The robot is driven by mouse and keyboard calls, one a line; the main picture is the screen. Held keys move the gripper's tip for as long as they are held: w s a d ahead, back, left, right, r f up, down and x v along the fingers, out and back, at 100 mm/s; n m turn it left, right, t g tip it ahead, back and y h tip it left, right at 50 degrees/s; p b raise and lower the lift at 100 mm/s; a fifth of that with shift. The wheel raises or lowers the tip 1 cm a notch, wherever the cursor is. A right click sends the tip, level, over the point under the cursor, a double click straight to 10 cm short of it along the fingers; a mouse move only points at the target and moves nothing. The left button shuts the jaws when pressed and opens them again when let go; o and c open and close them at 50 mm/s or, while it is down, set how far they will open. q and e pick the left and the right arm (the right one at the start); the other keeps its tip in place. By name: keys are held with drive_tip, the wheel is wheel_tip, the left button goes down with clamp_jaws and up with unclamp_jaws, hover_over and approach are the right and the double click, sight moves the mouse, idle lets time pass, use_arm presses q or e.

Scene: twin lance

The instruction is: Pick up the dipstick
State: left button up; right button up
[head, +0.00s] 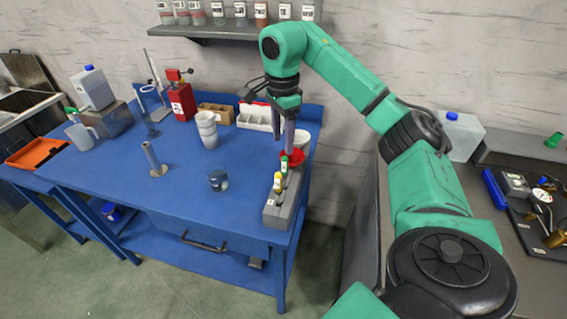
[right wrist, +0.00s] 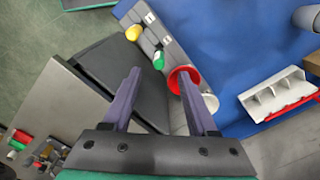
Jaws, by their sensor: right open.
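A grey block (head: 279,209) stands at the right front corner of the blue table, with a yellow-topped piece (head: 278,183) and a green-topped piece (head: 284,165) upright in it. The right wrist view shows the block (right wrist: 160,35), the yellow top (right wrist: 133,32) and the green top (right wrist: 158,61). I cannot tell for sure which piece is the dipstick. My right gripper (head: 286,145) is open and empty, pointing down above the table's right edge, just behind the green top; it also shows in the right wrist view (right wrist: 160,80). My left gripper is not in view.
A red round rim (head: 293,157) and a white bowl (head: 301,138) sit close by the right gripper.

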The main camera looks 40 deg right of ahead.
sight(285, 157)
wheel_tip(285, 157, down, 3)
drive_tip(key=shift+w+d, duration=0.15)
drive_tip(key=f, duration=0.1)
drive_tip(key=f+p, duration=0.1)
drive_tip(key=f, duration=0.2)
drive_tip(key=shift+s+d+p, duration=0.1)
drive_tip(key=shift+s+p, duration=0.25)
drive_tip(key=shift+p, duration=0.05)
drive_tip(key=shift+f, duration=0.3)
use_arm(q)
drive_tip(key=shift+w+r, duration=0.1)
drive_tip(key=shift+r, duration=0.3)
use_arm(e)
drive_tip(key=shift+w, duration=0.1)
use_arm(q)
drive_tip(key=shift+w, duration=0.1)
use_arm(e)
clamp_jaws()
